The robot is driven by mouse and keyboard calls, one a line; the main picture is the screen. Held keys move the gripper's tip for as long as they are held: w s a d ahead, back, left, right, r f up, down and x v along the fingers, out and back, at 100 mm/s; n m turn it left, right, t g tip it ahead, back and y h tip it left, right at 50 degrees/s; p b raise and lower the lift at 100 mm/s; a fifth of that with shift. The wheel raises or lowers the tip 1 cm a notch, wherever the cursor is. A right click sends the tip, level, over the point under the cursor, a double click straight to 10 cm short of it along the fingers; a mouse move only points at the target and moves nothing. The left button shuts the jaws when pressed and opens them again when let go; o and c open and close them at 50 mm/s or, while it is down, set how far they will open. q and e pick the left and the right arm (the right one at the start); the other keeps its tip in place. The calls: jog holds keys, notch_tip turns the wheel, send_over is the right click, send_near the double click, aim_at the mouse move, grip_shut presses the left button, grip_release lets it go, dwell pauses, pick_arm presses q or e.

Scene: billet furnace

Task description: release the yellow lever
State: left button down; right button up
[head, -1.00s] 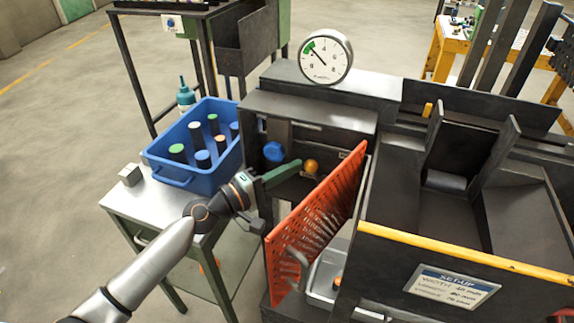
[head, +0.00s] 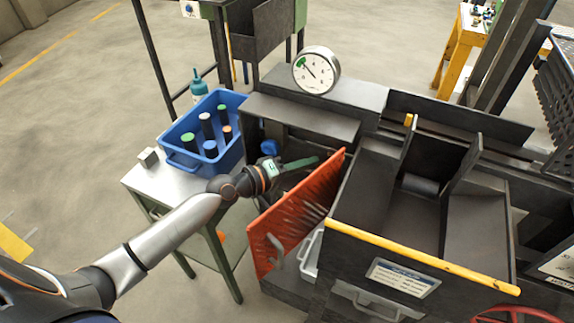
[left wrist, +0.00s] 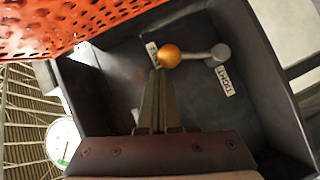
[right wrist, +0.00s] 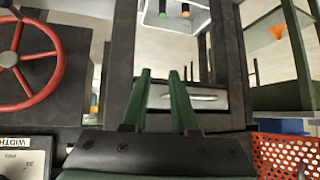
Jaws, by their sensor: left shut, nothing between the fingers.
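The yellow lever has an orange-yellow ball knob (left wrist: 169,56) on a short grey arm running to a round pivot, inside a dark recess in the left wrist view. A label reading "TIGHT" lies below the pivot; another label beside the knob is partly hidden. My left gripper (left wrist: 157,72) is shut and empty, its fingertips right at the knob; I cannot tell whether they touch. In the head view my left gripper (head: 318,160) reaches into the recess behind the red perforated panel, and the knob cannot be made out. My right gripper (right wrist: 160,72) is open and empty.
The red perforated panel (head: 290,220) stands close to the left gripper. A blue knob (head: 269,147) sits beside it. A blue bin (head: 175,163) with several cylinders stands on a side table. A gauge (head: 316,70) tops the machine. A red handwheel (right wrist: 45,70) shows in the right wrist view.

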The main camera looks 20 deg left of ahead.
pick_arm(q)
jog(key=shift+d, duration=0.3)
pick_arm(e)
jog(key=shift+d, duration=0.2)
pick_arm(q)
jog(key=shift+r, duration=0.1)
pick_arm(e)
jog(key=shift+r, duration=0.1)
